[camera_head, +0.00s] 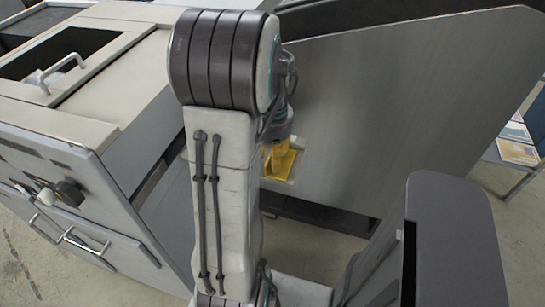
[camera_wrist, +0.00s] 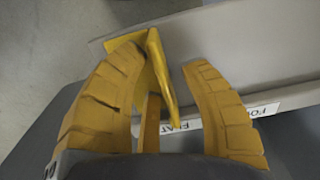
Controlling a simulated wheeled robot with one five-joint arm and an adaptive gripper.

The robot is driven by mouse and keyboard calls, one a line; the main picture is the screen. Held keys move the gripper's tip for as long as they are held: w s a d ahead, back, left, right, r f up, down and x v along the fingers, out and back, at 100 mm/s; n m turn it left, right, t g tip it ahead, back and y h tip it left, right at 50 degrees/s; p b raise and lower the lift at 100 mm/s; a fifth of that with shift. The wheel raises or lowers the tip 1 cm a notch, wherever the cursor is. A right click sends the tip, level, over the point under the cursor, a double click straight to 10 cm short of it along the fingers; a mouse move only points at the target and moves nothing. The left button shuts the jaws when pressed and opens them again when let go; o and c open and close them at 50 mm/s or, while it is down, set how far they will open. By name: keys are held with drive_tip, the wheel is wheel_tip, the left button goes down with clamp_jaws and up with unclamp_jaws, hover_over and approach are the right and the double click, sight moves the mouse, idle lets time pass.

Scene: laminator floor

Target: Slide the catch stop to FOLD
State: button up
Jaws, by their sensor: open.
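The catch stop (camera_wrist: 163,78) is a yellow upright plate with a yellow post below it, on a grey edge in the wrist view. A white FLAT label (camera_wrist: 186,127) lies just right of the post. A gap shows at the right finger. In the head view, yellow parts (camera_head: 280,160) show beside my arm, stop and fingers hard to separate.
A large grey sloping panel (camera_head: 390,110) fills the right of the head view. A beige machine (camera_head: 70,110) with handles and a dark knob (camera_head: 70,193) stands left. A table with papers (camera_head: 517,150) is at far right. Bare floor shows below the panel.

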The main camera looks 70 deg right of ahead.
drive_tip(key=shift+f, duration=0.35)
drive_tip(key=shift+c, duration=0.2)
clamp_jaws()
